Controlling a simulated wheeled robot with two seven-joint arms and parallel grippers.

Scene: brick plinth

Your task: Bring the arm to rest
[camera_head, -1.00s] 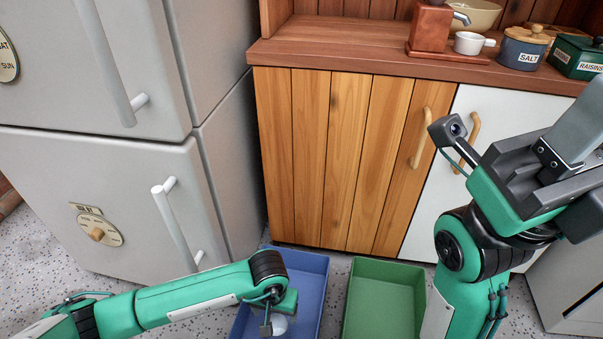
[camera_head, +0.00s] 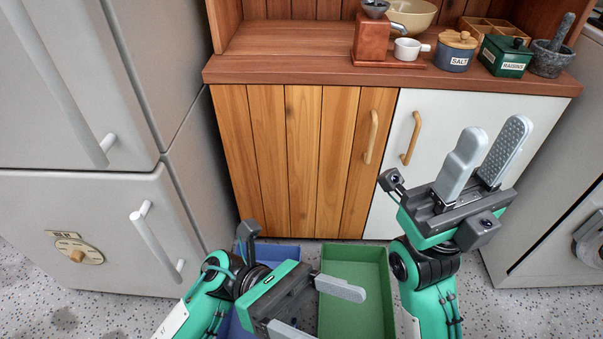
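My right gripper (camera_head: 497,130) is raised on the right, in front of the white cabinet door. Its two grey fingers point up and stand apart with nothing between them. My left gripper (camera_head: 333,314) is low in the middle, in front of the green bin. Its grey fingers point right and are spread wide, with nothing seen between them. The lower finger is cut by the bottom edge of the view. Both arms come in from the bottom of the picture.
A blue bin (camera_head: 290,252) and a green bin (camera_head: 352,258) stand on the floor, partly hidden by my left arm. A wooden counter (camera_head: 290,44) holds a salt jar (camera_head: 455,52), a raisins box (camera_head: 504,56) and a mortar (camera_head: 550,60). A fridge (camera_head: 70,200) stands left.

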